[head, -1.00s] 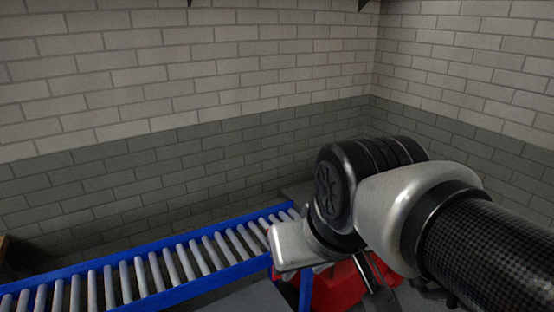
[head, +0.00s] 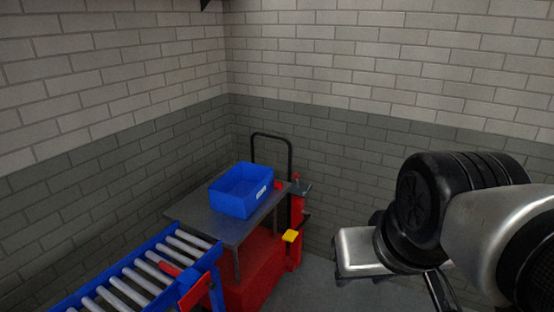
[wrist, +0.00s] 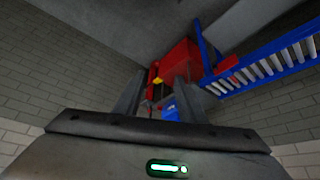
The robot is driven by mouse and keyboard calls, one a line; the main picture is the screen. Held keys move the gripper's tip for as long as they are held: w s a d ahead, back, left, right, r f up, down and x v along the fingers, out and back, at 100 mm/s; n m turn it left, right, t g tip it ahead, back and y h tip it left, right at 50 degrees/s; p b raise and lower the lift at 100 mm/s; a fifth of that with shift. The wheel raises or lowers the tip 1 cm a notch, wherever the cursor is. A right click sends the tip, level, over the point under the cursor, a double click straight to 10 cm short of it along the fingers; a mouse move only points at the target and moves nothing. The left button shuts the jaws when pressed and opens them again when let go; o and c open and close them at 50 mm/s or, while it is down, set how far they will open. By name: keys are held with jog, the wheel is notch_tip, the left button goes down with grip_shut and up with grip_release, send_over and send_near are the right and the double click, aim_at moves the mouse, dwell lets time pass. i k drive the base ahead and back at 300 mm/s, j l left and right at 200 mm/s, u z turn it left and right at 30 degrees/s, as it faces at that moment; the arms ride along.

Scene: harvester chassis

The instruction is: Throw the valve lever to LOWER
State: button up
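A red lift cart (head: 246,268) with a grey top plate (head: 190,212) stands near the wall corner in the head view. A red post (head: 297,232) stands at its right end, in front of a black push handle (head: 272,136). A small red knob (head: 295,177) tops the post, and a yellow part (head: 290,236) juts out lower down. I cannot tell for sure which of these is the valve lever, and no LOWER label is readable. In the wrist view, my gripper (wrist: 158,86) is open and empty, with the red cart (wrist: 180,57) beyond it, well apart.
A blue bin (head: 240,196) sits on the cart's plate. A blue-framed roller conveyor (head: 140,272) ends beside the cart at lower left, with a red part (head: 193,291) at its end. Brick walls close off the back. Grey floor right of the cart is clear.

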aim_at(295, 175)
jog(key=i+l, duration=0.25)
jog(key=i, duration=0.25)
jog(key=i+l+z, duration=0.1)
jog(key=i, duration=0.35)
jog(key=i+l, duration=0.3)
jog(key=i, duration=0.2)
jog(key=i+l+z, duration=0.1)
jog(key=i, duration=0.35)
jog(key=i+l, duration=0.25)
jog(key=i, duration=0.25)
jog(key=l+z, duration=0.05)
